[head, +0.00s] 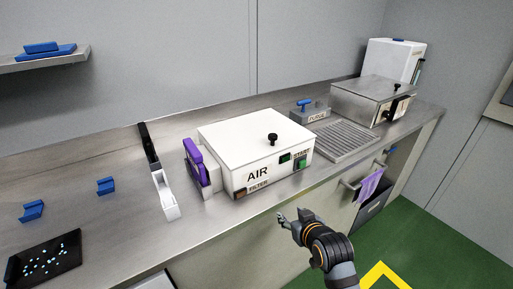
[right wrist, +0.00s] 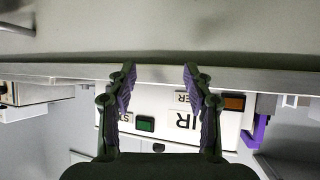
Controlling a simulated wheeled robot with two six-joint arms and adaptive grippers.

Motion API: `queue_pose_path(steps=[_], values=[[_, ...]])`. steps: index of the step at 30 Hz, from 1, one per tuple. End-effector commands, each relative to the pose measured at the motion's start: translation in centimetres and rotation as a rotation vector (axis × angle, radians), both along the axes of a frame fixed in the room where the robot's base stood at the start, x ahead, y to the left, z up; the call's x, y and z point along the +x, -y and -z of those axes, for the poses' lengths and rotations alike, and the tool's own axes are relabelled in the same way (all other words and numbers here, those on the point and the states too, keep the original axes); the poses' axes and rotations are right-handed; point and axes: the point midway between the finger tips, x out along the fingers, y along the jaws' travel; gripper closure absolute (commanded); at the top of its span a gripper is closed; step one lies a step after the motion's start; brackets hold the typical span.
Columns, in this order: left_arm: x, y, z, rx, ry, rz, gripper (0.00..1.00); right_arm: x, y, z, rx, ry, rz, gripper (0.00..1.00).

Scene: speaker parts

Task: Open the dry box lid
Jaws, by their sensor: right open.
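A white box labelled AIR (head: 245,150) stands on the steel counter, with a black knob (head: 273,138) on its flat top and a green START button on its front. A steel box (head: 372,98) with a closed lid and a black knob (head: 394,87) stands farther back on the right. I cannot tell from the labels which is the dry box. My right gripper (head: 292,214) is open and empty in front of the counter edge, apart from both boxes. In the right wrist view, its fingers (right wrist: 158,85) are spread, with the upside-down AIR box (right wrist: 165,125) beyond. My left gripper is not in view.
A ribbed grille (head: 346,141) and a PURGE block (head: 311,112) with a blue handle lie between the boxes. Purple and white parts (head: 196,164) stand left of the AIR box. A purple cloth (head: 370,186) hangs on a rail below the counter (head: 230,222).

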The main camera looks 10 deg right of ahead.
Motion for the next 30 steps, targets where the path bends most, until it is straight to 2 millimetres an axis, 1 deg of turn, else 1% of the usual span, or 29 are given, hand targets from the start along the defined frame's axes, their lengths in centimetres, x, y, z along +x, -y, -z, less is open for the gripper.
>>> queue_pose_path(steps=[1,2,3,5,6,9,10,12,17,20,27,30], values=[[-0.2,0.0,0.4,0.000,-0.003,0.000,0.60,1.4,-0.3,-2.9,0.014,0.093,0.000,0.49],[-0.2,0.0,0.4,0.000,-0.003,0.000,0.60,2.3,-0.5,-4.7,0.020,0.150,-0.001,0.49],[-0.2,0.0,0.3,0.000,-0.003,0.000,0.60,3.4,-0.7,-7.0,0.028,0.225,0.000,0.49],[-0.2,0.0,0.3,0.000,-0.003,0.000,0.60,4.7,-0.9,-10.2,0.039,0.330,0.002,0.49],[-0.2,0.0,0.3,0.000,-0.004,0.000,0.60,5.5,-1.0,-12.2,0.046,0.393,0.004,0.49],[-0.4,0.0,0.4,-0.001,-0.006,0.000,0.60,6.5,-1.1,-15.7,0.056,0.510,0.009,0.49],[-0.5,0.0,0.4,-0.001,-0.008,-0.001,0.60,6.7,-1.1,-16.3,0.059,0.530,0.011,0.49],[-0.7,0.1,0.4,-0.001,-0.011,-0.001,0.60,6.9,-1.1,-17.1,0.061,0.555,0.013,0.49],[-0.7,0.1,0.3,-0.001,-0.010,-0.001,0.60,7.4,-1.2,-17.2,0.060,0.557,0.012,0.49],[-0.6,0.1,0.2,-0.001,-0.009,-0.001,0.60,9.0,-1.2,-17.2,0.058,0.557,0.011,0.49],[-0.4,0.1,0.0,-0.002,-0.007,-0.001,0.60,14.1,-1.4,-17.2,0.059,0.556,0.012,0.49],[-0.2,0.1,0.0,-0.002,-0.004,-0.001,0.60,15.7,-1.4,-17.1,0.059,0.555,0.012,0.49]])
